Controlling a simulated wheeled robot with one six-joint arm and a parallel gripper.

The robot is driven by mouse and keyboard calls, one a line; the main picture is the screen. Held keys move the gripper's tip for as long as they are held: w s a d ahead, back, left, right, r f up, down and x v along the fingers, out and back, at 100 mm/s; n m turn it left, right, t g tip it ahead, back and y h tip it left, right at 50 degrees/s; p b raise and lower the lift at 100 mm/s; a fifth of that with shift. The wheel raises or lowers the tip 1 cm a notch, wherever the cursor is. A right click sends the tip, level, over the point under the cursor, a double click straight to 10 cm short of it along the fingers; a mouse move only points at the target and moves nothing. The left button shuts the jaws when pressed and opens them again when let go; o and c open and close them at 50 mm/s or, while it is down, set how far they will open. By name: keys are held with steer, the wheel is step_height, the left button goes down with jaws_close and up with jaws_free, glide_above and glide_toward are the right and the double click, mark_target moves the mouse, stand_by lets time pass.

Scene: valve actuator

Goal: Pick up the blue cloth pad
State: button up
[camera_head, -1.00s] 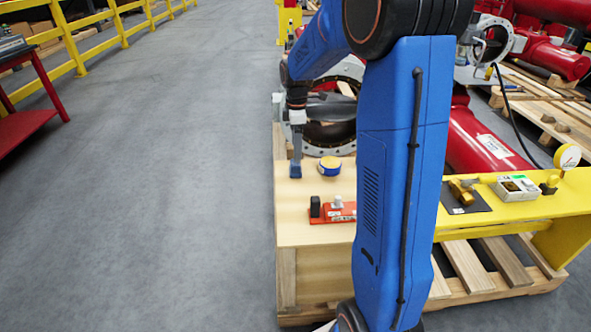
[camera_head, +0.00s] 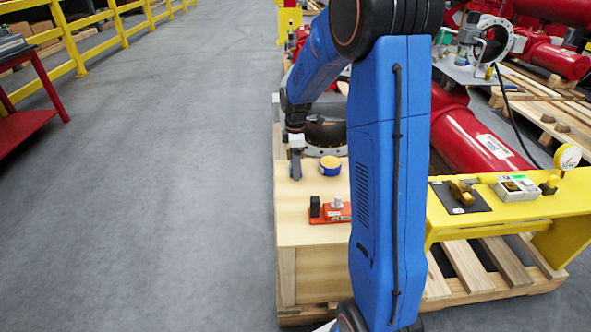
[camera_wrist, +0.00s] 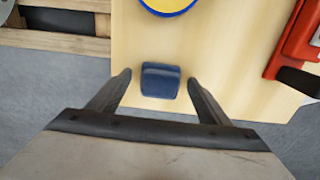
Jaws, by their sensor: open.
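The blue cloth pad (camera_wrist: 161,80) is a small dark blue block on the light wooden bench top near its edge. In the wrist view it lies between the two dark fingers of my gripper (camera_wrist: 158,82), with a gap visible on each side. My gripper is open and pointing down. In the head view my gripper (camera_head: 296,172) is low over the left edge of the bench top, and its fingers hide the pad there.
A round blue-and-yellow tin (camera_head: 330,166) stands just right of my gripper. A red tool with a black knob (camera_head: 330,211) lies nearer on the bench top (camera_head: 300,232). A large flanged pipe (camera_head: 325,137) is behind. Open floor lies left.

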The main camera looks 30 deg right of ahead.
steer(key=c, duration=1.1)
steer(key=shift+c, duration=0.2)
step_height(320, 180, up, 10)
steer(key=shift+r, duration=0.1)
steer(key=o, duration=0.5)
steer(key=c, duration=0.4)
steer(key=shift+a, duration=0.1)
